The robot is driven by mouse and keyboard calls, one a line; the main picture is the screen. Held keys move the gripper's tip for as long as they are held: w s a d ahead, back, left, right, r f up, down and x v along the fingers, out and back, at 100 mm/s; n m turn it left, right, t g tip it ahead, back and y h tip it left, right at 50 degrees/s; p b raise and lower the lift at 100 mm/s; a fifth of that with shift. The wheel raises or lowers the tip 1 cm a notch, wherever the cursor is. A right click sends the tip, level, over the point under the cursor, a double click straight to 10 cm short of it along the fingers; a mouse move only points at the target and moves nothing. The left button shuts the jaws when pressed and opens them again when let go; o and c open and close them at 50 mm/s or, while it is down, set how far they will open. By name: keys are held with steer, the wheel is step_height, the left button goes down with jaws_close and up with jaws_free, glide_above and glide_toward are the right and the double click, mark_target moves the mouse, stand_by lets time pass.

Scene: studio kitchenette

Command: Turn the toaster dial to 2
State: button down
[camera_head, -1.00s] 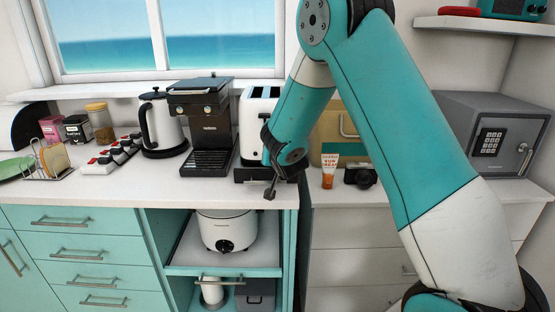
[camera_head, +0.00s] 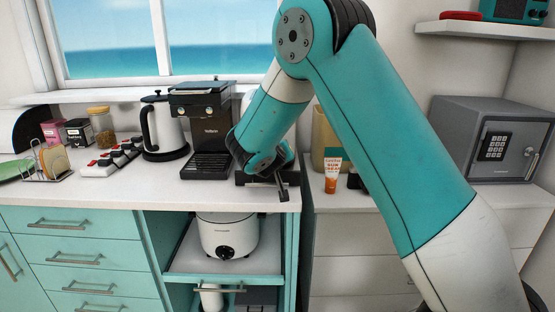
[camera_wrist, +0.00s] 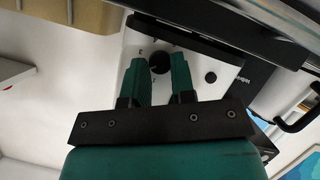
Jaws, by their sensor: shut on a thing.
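The toaster's white front panel (camera_wrist: 208,88) fills the middle of the wrist view. Its round black dial (camera_wrist: 160,61) has small marks around it, too small to read, so I cannot tell its setting. My gripper (camera_wrist: 158,70) has one green finger on each side of the dial and is shut on it. A small black button (camera_wrist: 211,77) sits to the right of the dial. In the head view the toaster is almost wholly hidden behind my arm, to the right of the coffee machine.
The coffee machine (camera_head: 205,120) stands close left of the toaster, with a kettle (camera_head: 163,128) beyond it. To the right are an orange-and-white tube (camera_head: 332,176) and a grey safe (camera_head: 490,140). A white cooker (camera_head: 228,236) sits on the shelf below.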

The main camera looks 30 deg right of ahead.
stand_by(0.5)
steer(key=c, duration=1)
jaws_free()
steer(key=shift+o, duration=0.2)
steer(key=b+v, duration=0.2)
steer(key=v, duration=1.5)
steer(key=shift+s+a, duration=0.15)
steer(key=shift+s, duration=0.05)
steer(key=shift+f, duration=0.1)
